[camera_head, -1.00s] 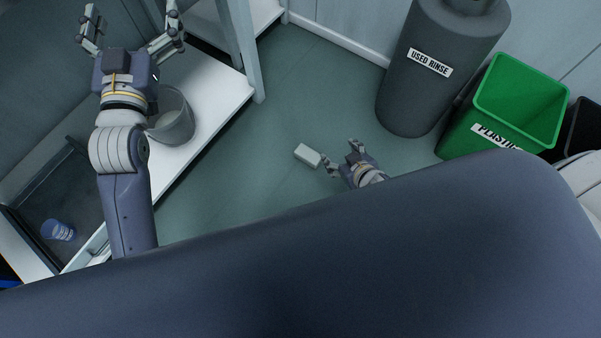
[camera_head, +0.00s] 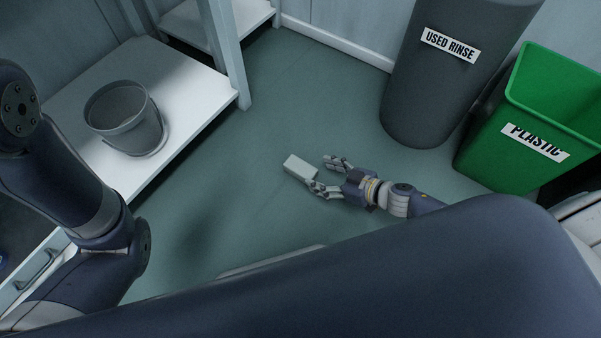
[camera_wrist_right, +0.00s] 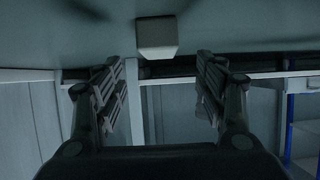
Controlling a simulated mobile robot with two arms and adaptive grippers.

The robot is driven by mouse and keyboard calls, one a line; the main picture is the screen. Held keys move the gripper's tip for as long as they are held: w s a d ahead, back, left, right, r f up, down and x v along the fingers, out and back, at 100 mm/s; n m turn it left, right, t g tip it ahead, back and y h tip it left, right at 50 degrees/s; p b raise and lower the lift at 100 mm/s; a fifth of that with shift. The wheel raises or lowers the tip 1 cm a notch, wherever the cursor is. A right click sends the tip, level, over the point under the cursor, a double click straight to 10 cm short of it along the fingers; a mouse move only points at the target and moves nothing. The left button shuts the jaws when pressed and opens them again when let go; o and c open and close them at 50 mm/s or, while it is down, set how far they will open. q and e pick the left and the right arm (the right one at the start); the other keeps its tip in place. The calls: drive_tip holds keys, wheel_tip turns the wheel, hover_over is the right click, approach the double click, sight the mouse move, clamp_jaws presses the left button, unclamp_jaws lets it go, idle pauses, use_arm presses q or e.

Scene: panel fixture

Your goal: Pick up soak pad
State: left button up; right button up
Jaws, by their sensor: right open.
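A small pale block, which I take to be the soak pad (camera_head: 300,167), lies on the green floor in the middle of the head view. My right gripper (camera_head: 324,174) is open and low near the floor, just right of the pad, with its fingers pointing at it. One fingertip is close to the pad's near right corner; I cannot tell if they touch. In the right wrist view the pad (camera_wrist_right: 157,37) shows beyond the open, empty fingers (camera_wrist_right: 158,82), roughly centred between them. My left arm shows at the left edge, but its gripper is out of view.
A grey bucket (camera_head: 127,118) stands on a white low shelf (camera_head: 185,88) at left. A dark "USED RINSE" drum (camera_head: 420,105) and a green "PLASTIC" bin (camera_head: 500,150) stand at right. The floor (camera_head: 290,95) around the pad is clear.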

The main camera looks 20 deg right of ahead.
sight(304, 168)
drive_tip(key=b+x, duration=0.1)
drive_tip(key=x, duration=0.1)
drive_tip(key=shift+w+a+f, duration=0.15)
drive_tip(key=shift+w+f, duration=0.05)
drive_tip(key=shift+w, duration=0.05)
drive_tip(key=b+x, duration=0.3)
drive_tip(key=x, duration=0.1)
drive_tip(key=shift+w+f+b, duration=0.15)
drive_tip(key=shift+f+b, duration=0.05)
drive_tip(key=shift+b, duration=0.2)
drive_tip(key=shift+w+a, duration=0.2)
drive_tip(key=c, duration=1)
